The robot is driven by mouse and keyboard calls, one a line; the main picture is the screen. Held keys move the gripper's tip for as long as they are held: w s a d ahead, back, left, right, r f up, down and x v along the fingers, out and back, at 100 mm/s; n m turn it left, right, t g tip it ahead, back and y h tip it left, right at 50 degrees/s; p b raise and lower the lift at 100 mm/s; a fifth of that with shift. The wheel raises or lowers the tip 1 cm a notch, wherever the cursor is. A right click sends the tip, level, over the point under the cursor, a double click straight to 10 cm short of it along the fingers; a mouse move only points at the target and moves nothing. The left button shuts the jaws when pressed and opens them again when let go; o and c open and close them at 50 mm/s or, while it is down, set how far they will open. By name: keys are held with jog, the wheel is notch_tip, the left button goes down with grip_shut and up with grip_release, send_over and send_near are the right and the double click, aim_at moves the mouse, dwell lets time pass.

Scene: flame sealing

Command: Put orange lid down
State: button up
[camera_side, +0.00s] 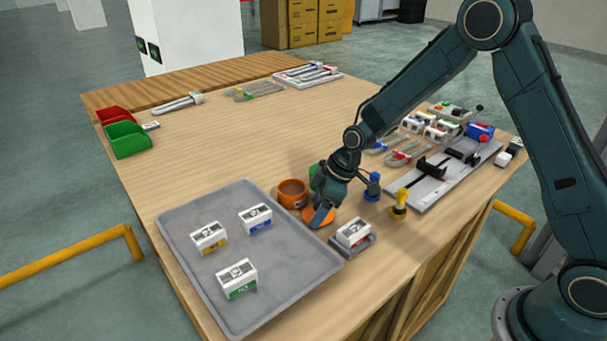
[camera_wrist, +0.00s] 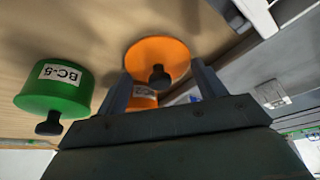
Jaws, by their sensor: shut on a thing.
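The orange lid (camera_side: 317,216) is at my gripper's fingertips, low over the table between the orange pot and the boxed item at the table's front. In the wrist view the round orange lid (camera_wrist: 158,52) shows its black knob between the fingers. My gripper (camera_wrist: 160,78) is shut on the lid; it also shows in the side view (camera_side: 323,211), pointing down. I cannot tell whether the lid touches the table. The open orange pot (camera_side: 292,191) stands just left of the lid. It is mostly hidden behind the gripper in the wrist view (camera_wrist: 143,99).
A green pot labelled BC-5 (camera_wrist: 57,88) stands close by, partly behind my gripper in the side view. A grey tray (camera_side: 180,222) with three white boxes lies left. A white box on a small grey holder (camera_side: 365,243), blue (camera_side: 373,188) and yellow (camera_side: 399,208) stamp-like items stand right.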

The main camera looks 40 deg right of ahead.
jog(key=o, duration=0.9)
jog(key=shift+f, duration=0.1)
jog(key=shift+o, duration=0.2)
jog(key=v, duration=1.2)
jog(key=shift+r, duration=0.2)
